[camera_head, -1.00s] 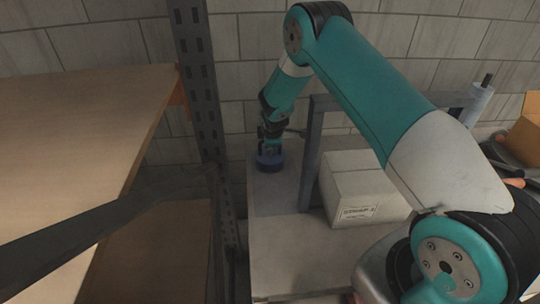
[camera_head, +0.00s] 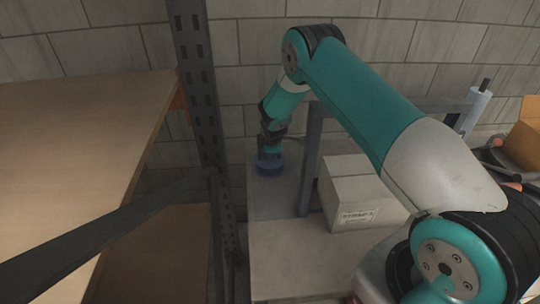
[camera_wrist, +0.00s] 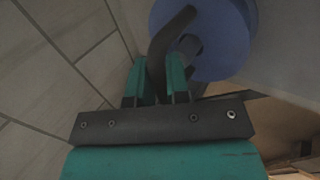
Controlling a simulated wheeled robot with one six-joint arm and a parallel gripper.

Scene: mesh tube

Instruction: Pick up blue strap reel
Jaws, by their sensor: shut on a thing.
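The blue strap reel (camera_head: 270,167) is a flat blue disc at the far left end of the grey bench top, by the wall. My gripper (camera_head: 269,152) reaches down onto it from above. In the wrist view the reel (camera_wrist: 215,42) fills the top right, with a dark hub at its middle. My gripper's teal fingers (camera_wrist: 160,78) are shut on a dark curved part that overlaps the reel's face. The fingers hide part of this grip. I cannot tell whether the reel touches the bench.
A white carton (camera_head: 352,192) with a label stands on the bench (camera_head: 290,265), right of a grey upright post (camera_head: 311,160). A dark perforated rack post (camera_head: 205,100) and wooden shelf (camera_head: 70,140) are at left. An open brown box (camera_head: 522,140) is at right. The block wall is close behind.

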